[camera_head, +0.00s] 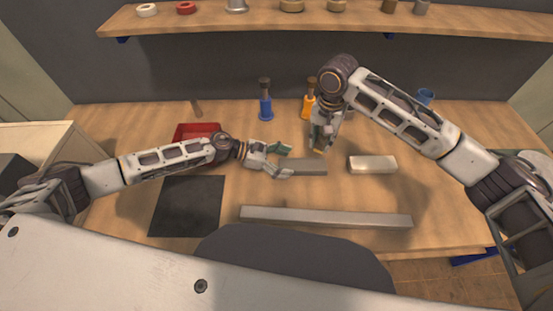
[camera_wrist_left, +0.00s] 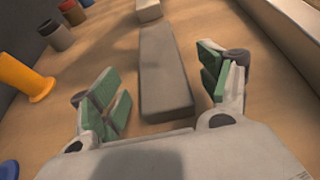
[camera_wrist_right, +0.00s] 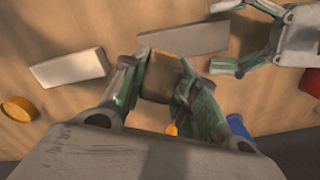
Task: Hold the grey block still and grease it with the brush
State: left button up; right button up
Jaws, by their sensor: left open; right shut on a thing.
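The grey block (camera_head: 305,167) lies flat on the table. My left gripper (camera_head: 283,161) is open at its left end; in the left wrist view the block (camera_wrist_left: 165,80) lies between the parted fingers, with gaps on both sides. My right gripper (camera_head: 322,140) points down above and behind the block's right part, shut on a brownish thing, apparently the brush (camera_wrist_right: 158,82). A yellowish tip shows below the fingers in the head view, close to the block's back edge; I cannot tell whether it touches. The fingers hide much of the brush.
A pale block (camera_head: 372,164) lies to the right, and a long grey bar (camera_head: 326,217) in front. A dark mat (camera_head: 187,206) and red tray (camera_head: 196,130) are at the left. Blue (camera_head: 265,106) and orange (camera_head: 308,106) holders stand behind. A shelf (camera_head: 240,22) runs along the back.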

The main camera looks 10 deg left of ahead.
aim_at(296, 164)
pick_arm(q)
jog(key=shift+x, duration=2.25)
jog(key=shift+c, duration=0.2)
jog(key=c, duration=1.1)
jog(key=shift+c, duration=0.2)
